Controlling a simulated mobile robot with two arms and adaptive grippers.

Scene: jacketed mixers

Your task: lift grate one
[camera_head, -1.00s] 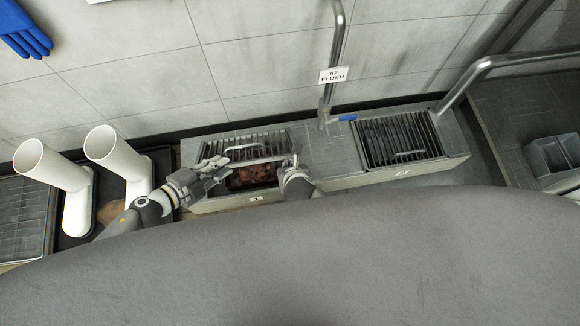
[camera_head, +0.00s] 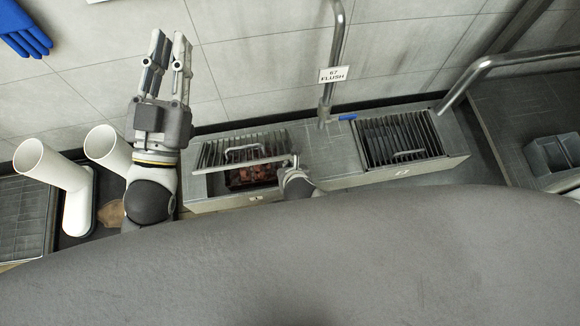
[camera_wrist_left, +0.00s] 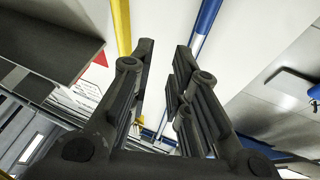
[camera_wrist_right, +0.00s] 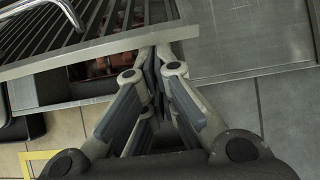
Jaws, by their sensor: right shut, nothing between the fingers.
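Grate one (camera_head: 216,155) is a dark barred grate with a metal handle (camera_head: 243,149). It sits tilted over the left pit of the grey drain block, with its front edge raised and reddish-brown contents (camera_head: 252,176) showing below. My right gripper (camera_head: 294,163) is shut and empty at the grate's front right corner. In the right wrist view its fingertips (camera_wrist_right: 157,52) meet at the grate's edge; whether they bear its weight I cannot tell. My left gripper (camera_head: 168,40) is open and empty, pointing up in front of the wall, clear of the grate.
Two white tubes (camera_head: 52,165) stand at the left. A grey bin (camera_head: 552,157) is at the right.

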